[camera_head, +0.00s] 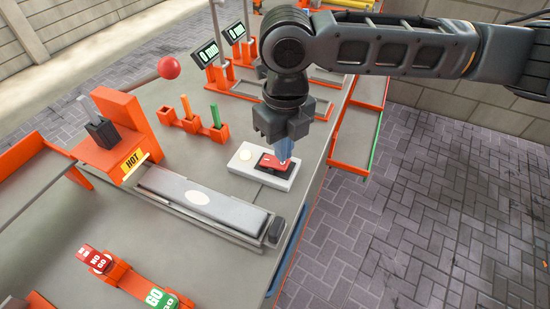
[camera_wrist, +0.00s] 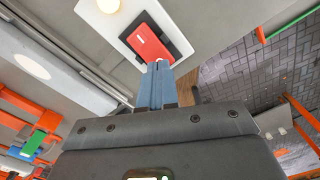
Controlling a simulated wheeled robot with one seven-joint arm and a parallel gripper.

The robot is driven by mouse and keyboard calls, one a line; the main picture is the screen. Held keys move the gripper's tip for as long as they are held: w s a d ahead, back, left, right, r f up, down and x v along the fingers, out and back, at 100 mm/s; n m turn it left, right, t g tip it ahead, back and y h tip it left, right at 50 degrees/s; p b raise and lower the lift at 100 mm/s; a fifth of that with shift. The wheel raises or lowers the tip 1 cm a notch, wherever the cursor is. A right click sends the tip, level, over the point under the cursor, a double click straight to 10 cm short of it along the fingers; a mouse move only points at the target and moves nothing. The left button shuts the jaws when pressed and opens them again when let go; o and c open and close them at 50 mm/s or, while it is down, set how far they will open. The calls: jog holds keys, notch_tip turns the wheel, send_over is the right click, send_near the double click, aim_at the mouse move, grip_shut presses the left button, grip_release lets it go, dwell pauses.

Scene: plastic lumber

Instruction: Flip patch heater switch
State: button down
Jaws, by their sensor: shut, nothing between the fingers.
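The patch heater switch is a red rocker (camera_head: 273,161) in a black frame on a white box (camera_head: 247,170) with a round pale disc at its left. In the wrist view the red rocker (camera_wrist: 148,38) lies just ahead of the fingertips, with a white mark on it. My gripper (camera_head: 284,158) points down over the switch's right part, its blue-grey fingers shut and empty. The fingertips (camera_wrist: 157,65) appear at the rocker's near edge; I cannot tell whether they touch it. The fingers hide part of the switch in the head view.
A grey heater plate beside an orange block with a "HOT" label (camera_head: 133,160) lies left of the switch. An orange stand (camera_head: 192,125) with coloured rods and a red ball (camera_head: 169,67) are behind. Red and green GO gauges (camera_head: 160,299) lie in front. The table's right edge is close.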

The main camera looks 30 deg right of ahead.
jog(key=shift+f+b, duration=0.7)
jog(key=shift+f, duration=0.35)
dwell(0.8)
jog(key=shift+r, duration=0.15)
jog(key=shift+r+p, duration=2.7)
jog(key=shift+r, duration=0.75)
jog(key=shift+a, duration=0.1)
